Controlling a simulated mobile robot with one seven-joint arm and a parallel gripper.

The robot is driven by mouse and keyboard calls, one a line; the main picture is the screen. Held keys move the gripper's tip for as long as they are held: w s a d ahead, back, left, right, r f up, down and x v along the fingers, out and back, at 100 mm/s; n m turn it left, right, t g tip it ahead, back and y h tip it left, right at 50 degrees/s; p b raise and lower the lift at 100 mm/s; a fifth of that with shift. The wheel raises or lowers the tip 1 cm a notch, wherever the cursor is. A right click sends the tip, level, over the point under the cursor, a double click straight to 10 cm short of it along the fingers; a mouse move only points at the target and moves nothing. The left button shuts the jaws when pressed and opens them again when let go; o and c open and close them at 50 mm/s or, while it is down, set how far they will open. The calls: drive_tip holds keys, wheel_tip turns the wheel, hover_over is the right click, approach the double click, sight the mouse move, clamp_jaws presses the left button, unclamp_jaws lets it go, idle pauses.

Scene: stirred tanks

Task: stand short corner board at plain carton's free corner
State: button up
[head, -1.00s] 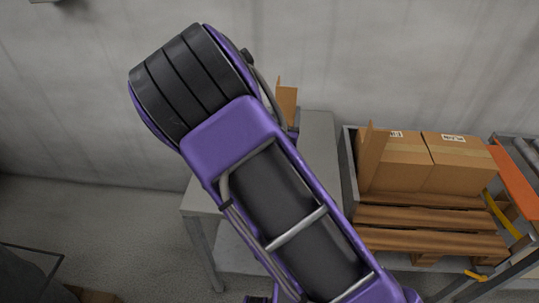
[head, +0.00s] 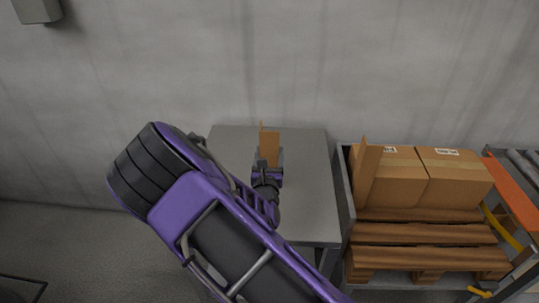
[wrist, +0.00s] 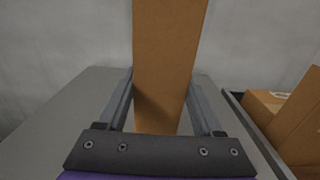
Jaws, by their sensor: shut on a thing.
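A short brown corner board (head: 269,147) stands roughly upright in my gripper (head: 268,161), above the grey table. In the wrist view the board (wrist: 168,60) rises between the two fingers of my gripper (wrist: 163,95), which is shut on it. Its lower end is partly hidden, so I cannot tell whether it touches the table. Two brown cartons sit side by side on a wooden pallet to the right: a left carton (head: 400,182) and a right carton (head: 453,180). Both show white labels; I cannot tell which is the plain one. Another corner board (head: 366,172) stands at the left carton's near left corner.
The grey table (head: 307,190) is otherwise bare where I see it. The slatted pallet (head: 425,233) lies in a grey-edged frame (head: 345,190). An orange rail (head: 512,190) and rollers are at the far right. A wall closes the back.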

drive_tip(key=shift+f, duration=0.1)
drive_tip(key=o, duration=1.4)
drive_tip(key=shift+c, duration=0.2)
